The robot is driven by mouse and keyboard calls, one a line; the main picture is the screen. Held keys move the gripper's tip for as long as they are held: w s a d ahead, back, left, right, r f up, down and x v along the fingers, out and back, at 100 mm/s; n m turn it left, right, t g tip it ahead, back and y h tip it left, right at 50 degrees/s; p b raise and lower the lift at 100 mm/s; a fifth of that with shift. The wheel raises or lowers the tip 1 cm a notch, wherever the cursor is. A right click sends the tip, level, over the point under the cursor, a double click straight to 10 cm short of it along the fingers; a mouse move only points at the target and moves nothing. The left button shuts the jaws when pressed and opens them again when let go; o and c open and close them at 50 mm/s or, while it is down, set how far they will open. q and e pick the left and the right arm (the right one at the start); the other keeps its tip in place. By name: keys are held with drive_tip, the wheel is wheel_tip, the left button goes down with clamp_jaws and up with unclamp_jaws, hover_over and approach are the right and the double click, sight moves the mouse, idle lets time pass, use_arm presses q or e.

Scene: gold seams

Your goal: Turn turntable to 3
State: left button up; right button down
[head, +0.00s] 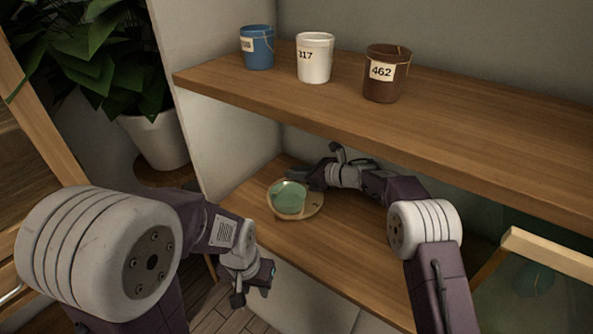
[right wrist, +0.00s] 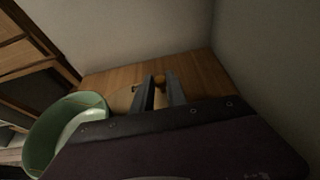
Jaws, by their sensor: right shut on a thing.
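The turntable (head: 313,205) is a pale wooden disc on the lower shelf, with a green bowl (head: 288,197) standing on it. Small marks on its rim are too small to read. My right gripper (head: 302,178) reaches in over the far side of the turntable, behind the bowl. In the right wrist view its fingers (right wrist: 160,88) are shut on a small wooden peg (right wrist: 159,77) at the turntable's edge; the bowl (right wrist: 38,135) is at the left and the disc is partly hidden. My left gripper (head: 252,287) hangs in front of the shelf, away from the turntable; its finger gap is unclear.
The upper shelf (head: 450,112) overhangs the turntable and carries a blue pot (head: 258,48), a white pot (head: 314,60) marked 317 and a brown pot (head: 385,75) marked 462. A side wall closes the left. A wood-framed glass panel (head: 530,290) stands at the right.

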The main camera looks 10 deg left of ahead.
drive_tip(key=c, duration=1.4)
unclamp_jaws()
drive_tip(key=v, duration=0.9)
